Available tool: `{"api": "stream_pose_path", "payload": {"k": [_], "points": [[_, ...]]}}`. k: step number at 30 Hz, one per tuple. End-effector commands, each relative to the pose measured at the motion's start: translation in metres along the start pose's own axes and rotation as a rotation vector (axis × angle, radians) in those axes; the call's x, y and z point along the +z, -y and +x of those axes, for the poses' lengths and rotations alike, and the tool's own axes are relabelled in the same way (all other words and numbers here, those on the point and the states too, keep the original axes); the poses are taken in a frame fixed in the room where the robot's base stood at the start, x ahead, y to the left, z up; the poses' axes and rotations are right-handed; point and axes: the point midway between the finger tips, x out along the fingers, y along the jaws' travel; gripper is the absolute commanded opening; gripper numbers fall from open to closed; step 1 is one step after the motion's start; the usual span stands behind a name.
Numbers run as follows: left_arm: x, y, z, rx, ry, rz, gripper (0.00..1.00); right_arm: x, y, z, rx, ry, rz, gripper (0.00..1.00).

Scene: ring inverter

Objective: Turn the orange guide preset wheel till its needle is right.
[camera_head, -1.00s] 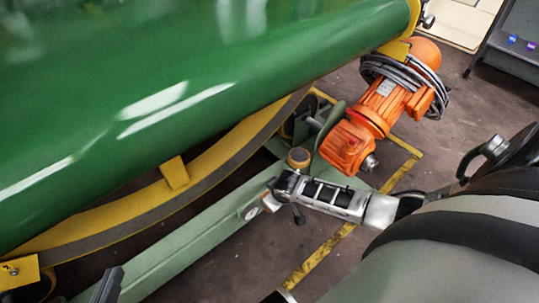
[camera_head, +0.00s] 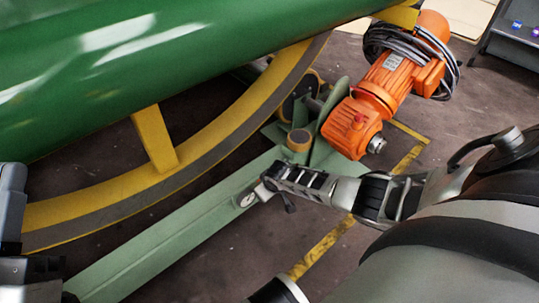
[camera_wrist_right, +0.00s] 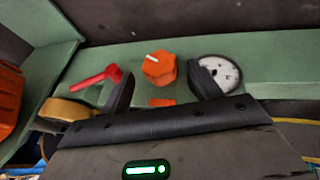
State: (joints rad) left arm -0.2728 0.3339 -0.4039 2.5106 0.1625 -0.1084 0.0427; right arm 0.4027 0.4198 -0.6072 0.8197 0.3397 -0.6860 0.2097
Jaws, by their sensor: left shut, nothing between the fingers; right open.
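The orange wheel (camera_wrist_right: 158,68) is a faceted knob with a white mark on top, on a green beam. It shows in the right wrist view between the two fingers of my open right gripper (camera_wrist_right: 163,90); contact cannot be told. A round white gauge (camera_wrist_right: 228,72) with dark marks sits to its right, partly hidden by the right finger, so its needle cannot be read clearly. In the head view my right gripper (camera_head: 270,183) is at the beam beside the small gauge (camera_head: 246,200), and hides the wheel. My left gripper (camera_head: 48,266) is shut and empty at the lower left.
A red lever (camera_wrist_right: 97,78) is left of the wheel, near a yellow roller (camera_wrist_right: 65,110). The green drum (camera_head: 220,60) with its yellow ring (camera_head: 210,145) fills the upper left. An orange motor (camera_head: 370,105) stands behind my right gripper.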

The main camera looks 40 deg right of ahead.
Motion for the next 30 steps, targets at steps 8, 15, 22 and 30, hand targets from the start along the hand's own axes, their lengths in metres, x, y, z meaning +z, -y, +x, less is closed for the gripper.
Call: {"api": "stream_pose_path", "payload": {"k": [8,15,22,30], "points": [[-0.027,-0.009,0.002,0.069,-0.195,0.194,0.0,0.0,0.0,0.019,0.0,0.0,0.0,0.62],[-0.031,-0.01,0.003,0.076,-0.215,0.212,0.0,0.0,0.0,0.019,0.0,0.0,0.0,0.62],[-0.031,-0.01,0.003,0.075,-0.214,0.21,0.0,0.0,0.0,0.019,0.0,0.0,0.0,0.21],[-0.032,-0.009,0.004,0.075,-0.204,0.199,0.0,0.0,0.001,0.019,0.028,0.003,-0.013,0.18]]}}
